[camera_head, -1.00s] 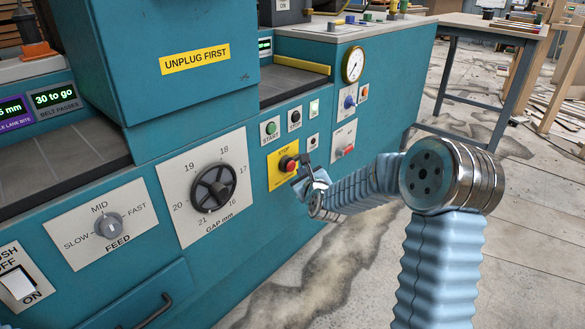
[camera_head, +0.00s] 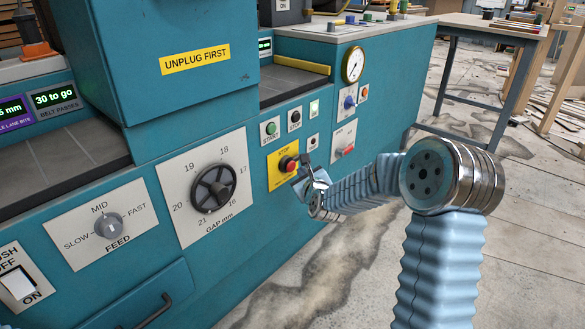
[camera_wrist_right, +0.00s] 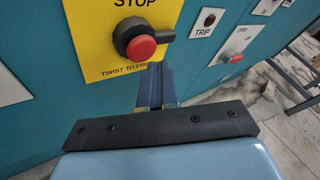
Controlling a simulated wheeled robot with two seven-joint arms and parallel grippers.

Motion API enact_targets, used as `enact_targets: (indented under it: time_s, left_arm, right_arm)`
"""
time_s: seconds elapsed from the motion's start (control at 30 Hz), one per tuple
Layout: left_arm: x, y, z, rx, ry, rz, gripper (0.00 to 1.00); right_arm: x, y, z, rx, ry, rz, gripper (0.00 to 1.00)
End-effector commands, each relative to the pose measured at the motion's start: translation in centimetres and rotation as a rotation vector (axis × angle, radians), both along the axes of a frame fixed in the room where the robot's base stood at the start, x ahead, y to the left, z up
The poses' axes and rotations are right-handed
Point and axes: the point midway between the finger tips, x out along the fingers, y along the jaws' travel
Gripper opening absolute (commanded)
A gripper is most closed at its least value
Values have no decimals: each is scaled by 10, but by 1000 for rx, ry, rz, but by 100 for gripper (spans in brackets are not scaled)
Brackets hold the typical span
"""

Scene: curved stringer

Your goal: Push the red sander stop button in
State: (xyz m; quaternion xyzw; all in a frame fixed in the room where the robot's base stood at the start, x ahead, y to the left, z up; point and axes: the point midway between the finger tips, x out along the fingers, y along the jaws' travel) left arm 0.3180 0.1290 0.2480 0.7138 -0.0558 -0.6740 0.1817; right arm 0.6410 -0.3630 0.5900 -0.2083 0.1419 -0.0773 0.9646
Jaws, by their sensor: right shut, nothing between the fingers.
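The red stop button (camera_head: 288,164) has a round red cap on a dark collar. It sits on a yellow plate (camera_head: 277,179) on the teal machine front, marked STOP. In the right wrist view the red cap (camera_wrist_right: 141,48) stands out from the plate, with a dark stub (camera_wrist_right: 168,36) at its right. My right gripper (camera_head: 297,173) is close to the button's lower right. In the wrist view its fingers (camera_wrist_right: 155,67) are shut and empty, with tips just below and right of the cap. I cannot tell whether they touch it. My left gripper is not in view.
Green START (camera_head: 271,128) and black STOP (camera_head: 294,117) buttons sit above the yellow plate. A gap handwheel (camera_head: 213,188) is to the left. A red-tipped switch (camera_head: 346,150) and a blue knob (camera_head: 349,101) are to the right.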

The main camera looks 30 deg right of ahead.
Motion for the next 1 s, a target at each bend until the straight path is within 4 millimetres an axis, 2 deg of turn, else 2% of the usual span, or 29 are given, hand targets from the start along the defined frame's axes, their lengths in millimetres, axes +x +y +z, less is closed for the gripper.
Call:
enact_targets:
  time_s: [0.73,1.0]
  left_arm:
    - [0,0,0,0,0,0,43]
    - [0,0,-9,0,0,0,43]
  right_arm:
    - [0,0,0,0,0,0,0]
    - [6,3,-1,0,-2,1,0]
